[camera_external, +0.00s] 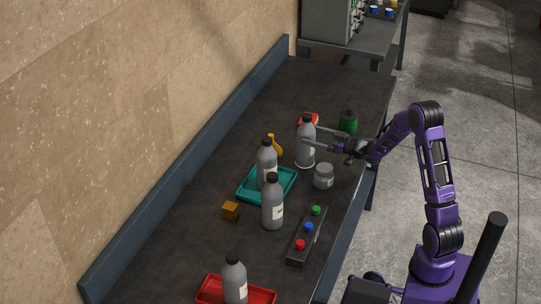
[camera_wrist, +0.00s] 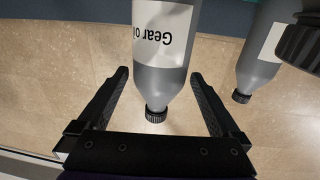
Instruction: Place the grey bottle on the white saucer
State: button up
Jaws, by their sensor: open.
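Other grey bottles stand on the teal tray (camera_external: 247,198), the bare table (camera_external: 272,210) and the red tray (camera_external: 262,298). A grey jar (camera_external: 323,177), green container (camera_external: 348,122) and button box (camera_external: 306,240) are close by. The table's far end is clear.

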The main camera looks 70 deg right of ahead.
jog(key=s, duration=0.5)
jog(key=shift+s+a, duration=0.2)
jog(key=shift+a, duration=0.05)
